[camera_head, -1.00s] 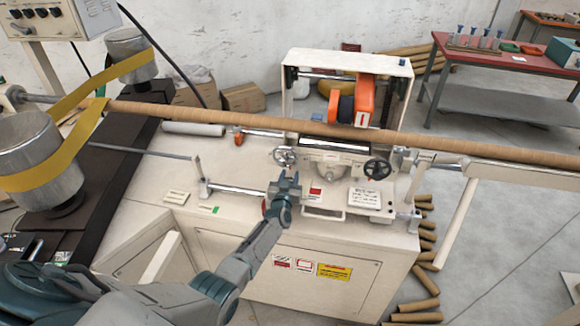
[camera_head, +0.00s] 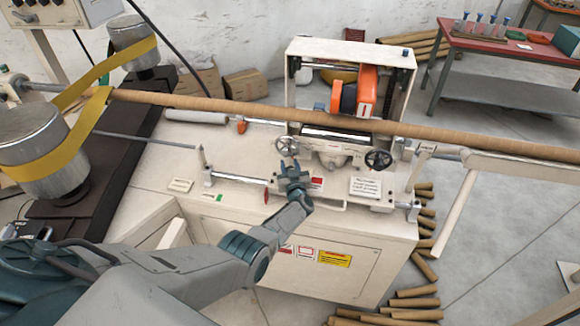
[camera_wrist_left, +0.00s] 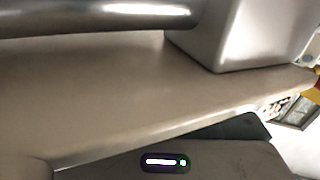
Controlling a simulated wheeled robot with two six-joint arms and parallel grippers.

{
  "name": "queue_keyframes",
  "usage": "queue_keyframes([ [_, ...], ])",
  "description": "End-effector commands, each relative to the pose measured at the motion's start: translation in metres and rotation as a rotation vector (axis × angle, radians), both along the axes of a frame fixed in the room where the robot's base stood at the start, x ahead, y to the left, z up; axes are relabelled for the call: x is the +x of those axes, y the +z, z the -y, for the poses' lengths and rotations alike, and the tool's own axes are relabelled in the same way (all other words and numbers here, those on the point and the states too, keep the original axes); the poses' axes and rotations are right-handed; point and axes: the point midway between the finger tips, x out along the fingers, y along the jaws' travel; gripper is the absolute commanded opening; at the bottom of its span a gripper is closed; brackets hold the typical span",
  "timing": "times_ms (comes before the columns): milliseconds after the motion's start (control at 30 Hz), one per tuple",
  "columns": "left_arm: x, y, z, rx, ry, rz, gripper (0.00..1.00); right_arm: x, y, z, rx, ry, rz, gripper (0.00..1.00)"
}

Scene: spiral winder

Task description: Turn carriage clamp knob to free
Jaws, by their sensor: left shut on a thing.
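My left gripper (camera_head: 292,166) is at the front of the beige winder's carriage (camera_head: 338,145), just below the left handwheel (camera_head: 287,146). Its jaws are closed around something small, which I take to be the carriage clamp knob. The fingers hide the knob, so its turn position cannot be seen. The left wrist view is very close to a beige surface (camera_wrist_left: 90,95), a shiny bar (camera_wrist_left: 110,15) and a grey block (camera_wrist_left: 250,35). My right gripper is not in view.
A long cardboard tube (camera_head: 255,108) crosses above the machine. A second handwheel (camera_head: 378,160) and a white label plate (camera_head: 365,187) are right of the gripper. Winding drums (camera_head: 38,145) with a yellow belt stand left. Loose tubes (camera_head: 415,303) lie on the floor at right.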

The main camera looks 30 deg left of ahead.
Motion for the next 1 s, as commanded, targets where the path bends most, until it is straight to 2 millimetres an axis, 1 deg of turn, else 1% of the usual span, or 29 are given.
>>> queue_keyframes([
  [33, 0.001, 0.002, 0.0, 0.0, 0.002, 0.004, 0.12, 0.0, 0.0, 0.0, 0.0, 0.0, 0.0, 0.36],
  [367, 0.001, 0.002, 0.0, 0.0, 0.002, 0.002, 0.11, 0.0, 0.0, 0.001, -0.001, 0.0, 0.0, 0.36],
  [400, 0.001, 0.002, 0.0, 0.0, 0.002, 0.001, 0.42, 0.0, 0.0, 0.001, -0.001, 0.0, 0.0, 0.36],
  [467, 0.001, 0.001, 0.0, 0.0, 0.002, 0.001, 0.54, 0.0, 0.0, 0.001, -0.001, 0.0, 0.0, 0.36],
  [500, 0.001, 0.001, 0.0, 0.0, 0.002, 0.001, 0.56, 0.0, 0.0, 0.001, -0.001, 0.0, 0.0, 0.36],
  [833, -0.002, 0.0, 0.002, -0.001, 0.001, -0.001, 0.56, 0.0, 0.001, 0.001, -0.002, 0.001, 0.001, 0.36],
  [1000, -0.012, -0.001, 0.01, -0.001, 0.001, -0.002, 0.56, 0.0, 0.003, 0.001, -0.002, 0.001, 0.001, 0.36],
])
